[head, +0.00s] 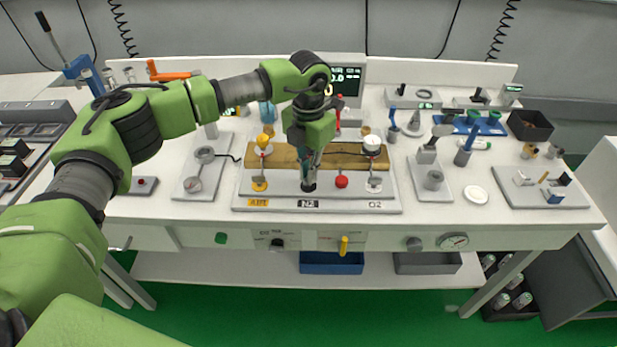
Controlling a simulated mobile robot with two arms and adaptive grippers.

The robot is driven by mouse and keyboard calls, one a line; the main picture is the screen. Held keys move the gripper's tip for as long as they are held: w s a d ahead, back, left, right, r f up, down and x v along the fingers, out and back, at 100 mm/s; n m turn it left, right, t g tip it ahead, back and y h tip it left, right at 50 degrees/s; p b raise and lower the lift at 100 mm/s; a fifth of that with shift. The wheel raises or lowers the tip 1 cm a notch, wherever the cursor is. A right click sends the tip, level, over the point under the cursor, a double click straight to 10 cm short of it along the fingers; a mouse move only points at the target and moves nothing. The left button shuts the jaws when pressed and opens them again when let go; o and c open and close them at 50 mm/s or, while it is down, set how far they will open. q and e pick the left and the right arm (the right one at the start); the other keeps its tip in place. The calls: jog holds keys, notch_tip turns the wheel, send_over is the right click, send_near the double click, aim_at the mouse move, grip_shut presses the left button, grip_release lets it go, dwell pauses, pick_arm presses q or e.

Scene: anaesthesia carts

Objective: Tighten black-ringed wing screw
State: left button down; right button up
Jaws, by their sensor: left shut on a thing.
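The manifold board (390,207) stands in the middle of the bench, with a wooden-looking bar across it and labels along its front edge. My left gripper (309,178) points down at it, just behind the N2 label (308,204). It is shut on the black-ringed wing screw (308,187), whose dark lower part shows below the fingertips. The gripper hides the screw's upper part. A yellow-ringed wing screw (259,184) is to the left and a white-ringed one (375,184) to the right. My right gripper is out of view.
A red knob (341,181) sits close to the right of my gripper. A display (346,80) stands behind. A grey plate with a gauge (193,184) is to the left, a stand (433,180) to the right.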

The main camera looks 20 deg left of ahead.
pick_arm(q)
jog(key=m+b, duration=0.2)
jog(key=m, duration=0.2)
jog(key=shift+f+m+b, duration=0.1)
jog(key=shift+m+b, duration=1.1)
jog(key=shift+m, duration=1.3)
jog(key=c, duration=2.2)
grip_release()
jog(key=shift+r, duration=0.25)
notch_tip(320, 180, up, 12)
jog(key=shift+f, duration=0.1)
jog(key=shift+f, duration=0.1)
